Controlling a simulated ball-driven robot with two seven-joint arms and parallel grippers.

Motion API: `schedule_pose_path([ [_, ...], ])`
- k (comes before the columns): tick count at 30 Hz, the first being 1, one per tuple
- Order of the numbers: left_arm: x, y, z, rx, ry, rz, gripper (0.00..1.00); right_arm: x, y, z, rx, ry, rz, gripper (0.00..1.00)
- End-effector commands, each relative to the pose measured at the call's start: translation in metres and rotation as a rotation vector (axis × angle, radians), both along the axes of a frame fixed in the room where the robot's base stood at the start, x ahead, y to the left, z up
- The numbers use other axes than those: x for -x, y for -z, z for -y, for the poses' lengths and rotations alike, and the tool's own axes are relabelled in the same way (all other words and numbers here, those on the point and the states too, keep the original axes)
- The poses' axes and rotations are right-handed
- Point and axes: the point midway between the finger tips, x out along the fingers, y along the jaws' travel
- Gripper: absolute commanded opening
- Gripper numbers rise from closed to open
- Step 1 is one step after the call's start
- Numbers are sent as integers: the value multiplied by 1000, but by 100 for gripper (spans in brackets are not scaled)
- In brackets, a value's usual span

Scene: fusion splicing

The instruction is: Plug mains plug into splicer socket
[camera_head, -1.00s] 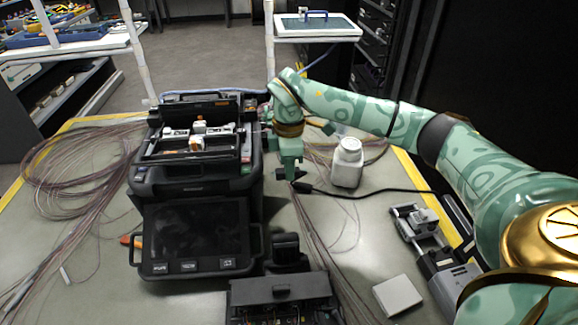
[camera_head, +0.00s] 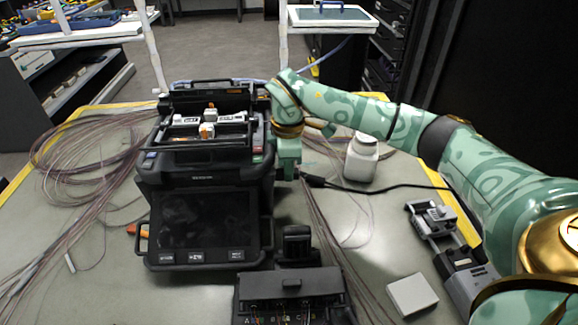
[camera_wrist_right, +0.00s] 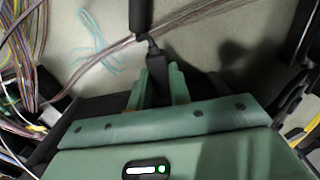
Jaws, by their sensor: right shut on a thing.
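The black fusion splicer (camera_head: 205,180) stands upright on the bench left of centre in the head view, its screen facing me. My right gripper (camera_head: 288,172) is beside the splicer's right side, low near the bench. In the right wrist view the right gripper (camera_wrist_right: 159,88) is shut on the black mains plug (camera_wrist_right: 157,68), whose black cable (camera_wrist_right: 137,18) runs away upward. In the head view the cable (camera_head: 390,189) trails right from the gripper. The splicer socket is hidden, and I cannot tell whether the plug touches it. My left gripper is out of view.
A white bottle (camera_head: 361,160) stands close right of my right gripper. A grey clamp-like device (camera_head: 432,220) and a white box (camera_head: 412,295) lie at the right. A black tool case (camera_head: 290,290) is in front. Fibre bundles (camera_head: 85,165) spread at the left.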

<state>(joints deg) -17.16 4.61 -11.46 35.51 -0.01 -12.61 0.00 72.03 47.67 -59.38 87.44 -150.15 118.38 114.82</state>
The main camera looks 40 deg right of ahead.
Motion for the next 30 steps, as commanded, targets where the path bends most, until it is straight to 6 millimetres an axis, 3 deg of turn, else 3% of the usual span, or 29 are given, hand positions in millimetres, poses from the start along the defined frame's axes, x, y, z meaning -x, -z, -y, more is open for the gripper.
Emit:
schedule_pose_path([
  [30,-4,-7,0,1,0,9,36,0,0,0,0,0,0,0],
])
